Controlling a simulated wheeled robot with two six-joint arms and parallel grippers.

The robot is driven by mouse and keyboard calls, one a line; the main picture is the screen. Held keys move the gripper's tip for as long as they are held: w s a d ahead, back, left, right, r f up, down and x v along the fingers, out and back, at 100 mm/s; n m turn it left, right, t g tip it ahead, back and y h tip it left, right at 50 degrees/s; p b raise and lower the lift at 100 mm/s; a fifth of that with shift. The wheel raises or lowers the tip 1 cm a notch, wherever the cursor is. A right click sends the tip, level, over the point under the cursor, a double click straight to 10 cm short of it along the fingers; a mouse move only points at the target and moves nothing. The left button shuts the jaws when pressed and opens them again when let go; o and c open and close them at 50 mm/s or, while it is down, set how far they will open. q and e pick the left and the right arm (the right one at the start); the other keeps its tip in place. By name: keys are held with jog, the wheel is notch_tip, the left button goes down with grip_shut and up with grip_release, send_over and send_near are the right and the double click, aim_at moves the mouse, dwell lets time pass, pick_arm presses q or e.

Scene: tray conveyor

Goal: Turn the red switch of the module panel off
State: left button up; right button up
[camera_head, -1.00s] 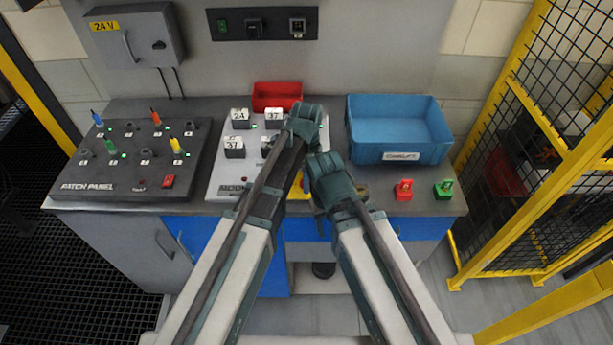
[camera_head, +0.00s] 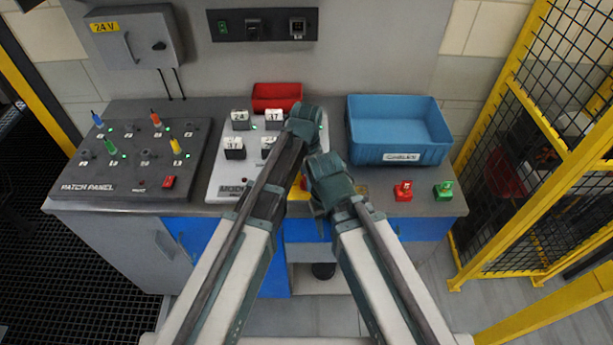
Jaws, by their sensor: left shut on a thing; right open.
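The module panel (camera_head: 226,183) is a light board in the middle of the bench, partly hidden by my arms. A small red part (camera_head: 303,183) shows between my arms near its front; it may be the panel's red switch, mostly covered. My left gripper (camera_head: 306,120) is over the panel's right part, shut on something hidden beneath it. My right gripper (camera_head: 326,185) is open, lower, over the panel's front right corner near the red part. Its fingertips are hidden, so I cannot tell whether it touches anything.
Several numbered modules (camera_head: 235,148) stand on the panel. The patch panel (camera_head: 130,190), with its own red switch (camera_head: 169,182), lies left. A red bin (camera_head: 277,90) stands behind, a blue bin (camera_head: 400,154) right. Red (camera_head: 403,189) and green (camera_head: 443,189) pieces lie in front of the blue bin.

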pick_arm(q)
jog(key=n, duration=1)
jog(key=shift+n, duration=2.3)
jog(key=o, duration=1.4)
jog(key=shift+c, duration=0.2)
jog(key=shift+r, duration=0.1)
notch_tip(320, 180, up, 14)
jog(key=p, duration=1.3)
jog(key=shift+p, duration=0.4)
